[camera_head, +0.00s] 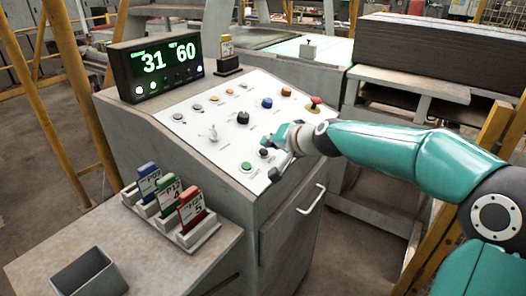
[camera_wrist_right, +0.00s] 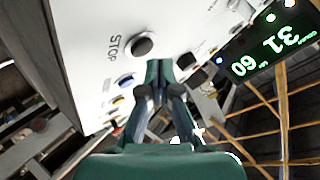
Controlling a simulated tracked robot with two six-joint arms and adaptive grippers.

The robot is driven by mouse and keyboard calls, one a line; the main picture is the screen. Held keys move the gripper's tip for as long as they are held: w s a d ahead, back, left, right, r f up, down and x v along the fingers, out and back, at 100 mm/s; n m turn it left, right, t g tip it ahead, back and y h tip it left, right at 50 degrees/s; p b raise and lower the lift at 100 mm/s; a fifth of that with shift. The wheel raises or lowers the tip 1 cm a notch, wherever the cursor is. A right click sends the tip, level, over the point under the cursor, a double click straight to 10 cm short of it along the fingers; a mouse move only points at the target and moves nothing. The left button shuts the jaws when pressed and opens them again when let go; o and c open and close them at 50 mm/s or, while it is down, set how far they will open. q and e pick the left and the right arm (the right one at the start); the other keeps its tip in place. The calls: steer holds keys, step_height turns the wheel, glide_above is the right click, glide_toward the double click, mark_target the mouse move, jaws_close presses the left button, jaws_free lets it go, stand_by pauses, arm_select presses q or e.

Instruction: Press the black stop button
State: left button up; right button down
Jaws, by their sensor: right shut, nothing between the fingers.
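The black stop button (camera_wrist_right: 139,46) shows in the right wrist view on the white panel, beside the printed word STOP. In the head view a dark button (camera_head: 264,153) at the panel's near right edge appears to be the same one, close to my right gripper. My right gripper (camera_head: 272,140) is shut and empty, over the right part of the panel. In the right wrist view my fingertips (camera_wrist_right: 158,70) are together, just beside and below the button in the picture. Whether they touch the panel I cannot tell. My left gripper is not in view.
The sloped panel (camera_head: 180,118) also carries a green button (camera_head: 246,166), a black knob (camera_head: 243,118), a blue button (camera_head: 267,103) and a red mushroom button (camera_head: 315,101). A display (camera_head: 155,68) reads 31 and 60. A card rack (camera_head: 202,235) stands on the lower ledge.

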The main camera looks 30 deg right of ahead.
steer(key=r+p, duration=0.1)
steer(key=s+r+p, duration=0.1)
steer(key=r, duration=0.1)
steer(key=r+p, duration=0.1)
steer(key=shift+s+d+r+p, duration=0.2)
steer(key=shift+d+r+p, duration=0.1)
steer(key=shift+r, duration=0.1)
steer(key=shift+w+a, duration=0.1)
stand_by(0.8)
